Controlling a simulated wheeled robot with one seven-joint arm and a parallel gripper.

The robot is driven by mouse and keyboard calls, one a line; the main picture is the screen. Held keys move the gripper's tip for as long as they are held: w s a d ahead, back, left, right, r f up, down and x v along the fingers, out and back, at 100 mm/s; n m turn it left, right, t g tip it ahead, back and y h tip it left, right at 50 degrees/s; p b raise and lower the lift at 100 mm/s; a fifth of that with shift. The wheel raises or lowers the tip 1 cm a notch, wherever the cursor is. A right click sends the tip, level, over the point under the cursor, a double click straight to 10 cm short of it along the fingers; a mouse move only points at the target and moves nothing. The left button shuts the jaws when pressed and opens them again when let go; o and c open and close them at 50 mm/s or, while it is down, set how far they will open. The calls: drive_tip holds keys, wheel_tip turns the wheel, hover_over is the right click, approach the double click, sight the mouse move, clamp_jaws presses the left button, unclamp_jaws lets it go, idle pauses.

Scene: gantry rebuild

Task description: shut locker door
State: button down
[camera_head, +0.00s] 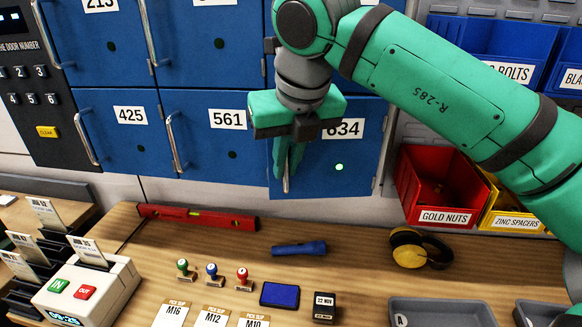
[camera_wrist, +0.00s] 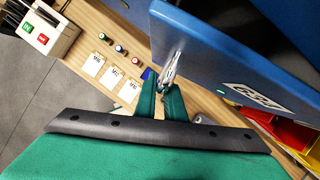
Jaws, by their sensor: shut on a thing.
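The blue locker door marked 634 (camera_head: 355,165) is in the bottom row of the lockers and has a lit green dot. It seems to stand ajar, its free left edge out from the row. The door also fills the upper right of the wrist view (camera_wrist: 235,65), with its label at an angle. My gripper (camera_head: 285,178) is at the door's left side, with its fingers pointing down, shut on the upright metal handle (camera_wrist: 170,68). In the head view most of the handle is hidden behind the fingers.
Neighbouring doors 561 (camera_head: 210,150) and 425 (camera_head: 110,115) look shut. The wooden bench below holds a red level (camera_head: 197,217), a blue torch (camera_head: 299,249), stamps, yellow earmuffs (camera_head: 410,256) and grey trays. A red bin (camera_head: 437,190) hangs right of the door.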

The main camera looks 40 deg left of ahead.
drive_tip(key=shift+w, duration=0.1)
drive_tip(key=c, duration=1.8)
unclamp_jaws()
drive_tip(key=shift+c, duration=0.2)
drive_tip(key=shift+r, duration=0.15)
drive_tip(key=v, duration=1)
drive_tip(key=shift+d+r, duration=0.2)
drive_tip(key=shift+d, duration=0.1)
